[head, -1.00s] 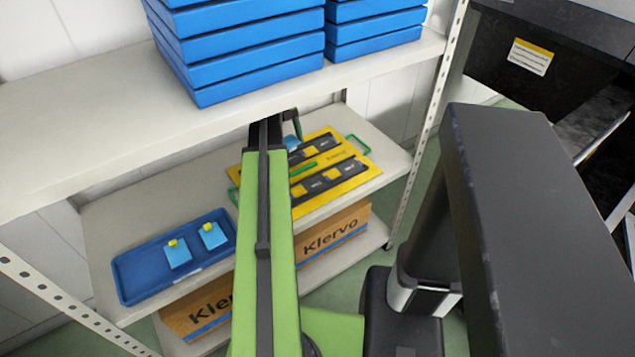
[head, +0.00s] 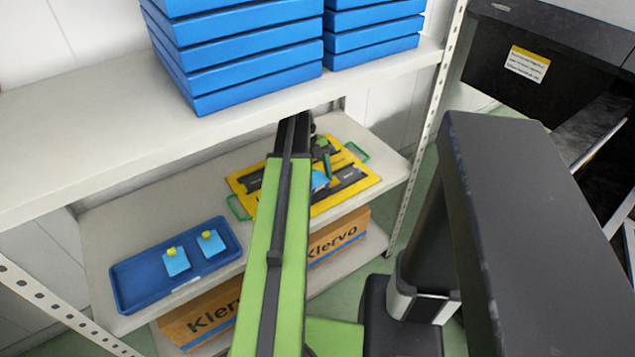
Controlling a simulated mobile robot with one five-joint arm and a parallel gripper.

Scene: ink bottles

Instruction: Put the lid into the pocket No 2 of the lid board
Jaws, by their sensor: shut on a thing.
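The yellow lid board (head: 240,182) lies on the middle shelf, with dark pockets and green handles. My gripper (head: 326,168) is over the board's middle, shut on a light blue lid (head: 319,181). My arm hides part of the board and the lid. I cannot tell whether the lid touches the board or hangs just above it. Pocket numbers are too small to read. Two more light blue lids with yellow knobs, one (head: 176,262) and another (head: 211,243), lie in the blue tray (head: 127,285) on the left.
The upper shelf (head: 130,140) carries stacks of blue boxes (head: 255,65) above and behind my arm. Cardboard boxes (head: 200,318) stand on the lowest shelf. A perforated upright (head: 424,150) bounds the shelf on the right. Bare shelf shows left of the board.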

